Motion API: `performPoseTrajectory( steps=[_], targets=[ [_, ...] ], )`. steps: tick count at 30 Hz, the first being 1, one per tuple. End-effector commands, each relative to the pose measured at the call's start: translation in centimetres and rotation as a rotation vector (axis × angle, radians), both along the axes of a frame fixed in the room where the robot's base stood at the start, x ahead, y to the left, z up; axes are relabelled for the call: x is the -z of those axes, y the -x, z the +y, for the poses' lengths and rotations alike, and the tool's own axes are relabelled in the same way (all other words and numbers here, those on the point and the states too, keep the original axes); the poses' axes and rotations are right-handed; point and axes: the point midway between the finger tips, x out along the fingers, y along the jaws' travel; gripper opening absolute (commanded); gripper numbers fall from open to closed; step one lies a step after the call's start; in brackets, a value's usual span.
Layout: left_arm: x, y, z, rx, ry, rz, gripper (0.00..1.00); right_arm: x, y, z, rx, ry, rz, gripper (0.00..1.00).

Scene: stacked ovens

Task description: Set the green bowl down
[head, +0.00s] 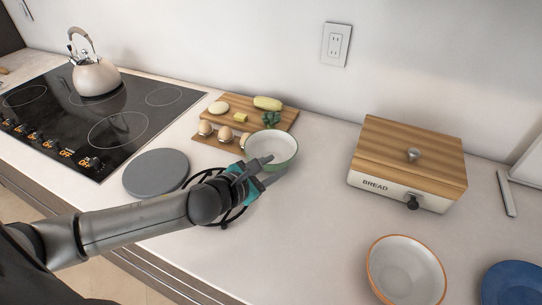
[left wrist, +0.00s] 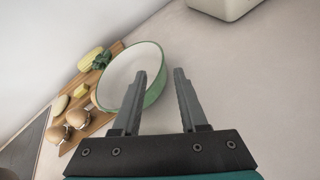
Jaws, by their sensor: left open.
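The green bowl (head: 271,146), white inside with a green outer wall, stands upright on the counter at the front right edge of the cutting board. It also shows in the left wrist view (left wrist: 130,70). My left gripper (head: 266,172) is open at the bowl's near side. In the left wrist view (left wrist: 168,78) one finger overlaps the bowl's near rim and the other is out to the right over bare counter. Whether a finger touches the rim cannot be told. My right gripper is not in view.
A cutting board (head: 287,123) with food and several eggs lies behind the bowl. A grey round plate (head: 156,173) is to the left, near the stove (head: 95,115) with a kettle (head: 96,77). A bread box (head: 408,165), orange-rimmed bowl (head: 405,270) and blue plate (head: 513,284) are right. Counter between is clear.

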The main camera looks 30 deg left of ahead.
Motion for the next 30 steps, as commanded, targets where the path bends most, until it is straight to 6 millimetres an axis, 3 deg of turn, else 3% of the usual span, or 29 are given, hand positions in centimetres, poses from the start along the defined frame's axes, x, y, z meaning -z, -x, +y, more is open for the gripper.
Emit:
performPoseTrajectory(
  steps=[5, 17, 26, 30],
  targets=[
    [0.2, -0.7, -0.2, 0.000, 0.002, -0.001, 0.42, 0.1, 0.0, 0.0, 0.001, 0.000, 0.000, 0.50],
    [1.4, -4.8, -0.9, -0.001, 0.002, 0.000, 0.42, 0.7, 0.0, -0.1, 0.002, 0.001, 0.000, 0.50],
    [1.6, -5.2, -1.0, 0.000, 0.000, 0.001, 0.42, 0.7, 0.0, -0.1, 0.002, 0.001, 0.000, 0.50],
    [1.6, -5.2, -1.0, 0.000, 0.000, 0.001, 0.30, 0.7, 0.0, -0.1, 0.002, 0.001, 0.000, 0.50]
  ],
)
